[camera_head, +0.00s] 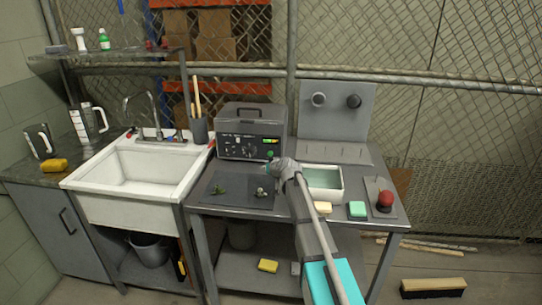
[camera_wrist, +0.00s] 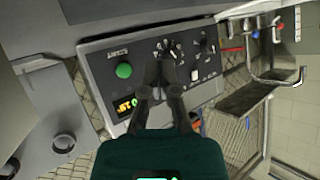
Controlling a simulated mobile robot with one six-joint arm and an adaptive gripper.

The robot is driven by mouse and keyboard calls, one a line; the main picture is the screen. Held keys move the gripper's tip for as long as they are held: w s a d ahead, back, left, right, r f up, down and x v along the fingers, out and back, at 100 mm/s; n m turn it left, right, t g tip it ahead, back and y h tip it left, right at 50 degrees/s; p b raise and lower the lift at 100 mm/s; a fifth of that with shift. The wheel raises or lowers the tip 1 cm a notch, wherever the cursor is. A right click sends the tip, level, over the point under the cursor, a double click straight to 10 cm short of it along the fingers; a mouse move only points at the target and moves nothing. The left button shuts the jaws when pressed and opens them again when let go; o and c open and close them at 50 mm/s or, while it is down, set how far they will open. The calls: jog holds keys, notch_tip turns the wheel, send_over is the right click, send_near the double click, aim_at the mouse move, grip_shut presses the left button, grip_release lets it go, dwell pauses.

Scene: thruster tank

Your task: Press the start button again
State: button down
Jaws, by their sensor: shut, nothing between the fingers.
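The dark grey control box (camera_head: 252,118) stands at the back of the bench, its front panel facing me. In the wrist view, a round green button (camera_wrist: 124,70) sits on the panel above a small lit display (camera_wrist: 125,105); which button is start I cannot read. The display also shows in the head view (camera_head: 270,141). My gripper (camera_wrist: 163,64) is shut and empty in front of the panel, its tips beside the green button, over the knobs and switches. Whether the tips touch the panel I cannot tell. In the head view my gripper (camera_head: 274,163) is at the panel's lower right.
A white tub (camera_head: 338,190) stands right of my arm, with sponges in front. A red mushroom button (camera_head: 385,198) is on a plate at the bench's right. A dark mat (camera_head: 238,200) with small parts lies before the box. A white sink (camera_head: 95,178) is left.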

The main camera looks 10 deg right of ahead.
send_near(266, 155)
jog(key=shift+w+a+f, duration=0.6)
jog(key=shift+w+f, duration=0.2)
jog(key=shift+w+a+f, duration=0.6)
jog(key=shift+w+f, duration=0.15)
jog(key=shift+w, duration=0.05)
jog(key=shift+w+d, duration=0.25)
jog(key=shift+w, duration=0.6)
dwell(1.6)
jog(key=shift+s, duration=0.15)
jog(key=shift+s+a, duration=0.25)
jog(key=shift+s, duration=0.5)
jog(key=shift+s, duration=0.1)
dwell(0.3)
jog(key=shift+s+a, duration=0.25)
jog(key=shift+s, duration=0.5)
jog(key=shift+s+a, duration=0.25)
jog(key=shift+s, duration=0.5)
jog(key=shift+s+a, duration=0.25)
jog(key=shift+s, duration=0.5)
jog(key=shift+r, duration=0.15)
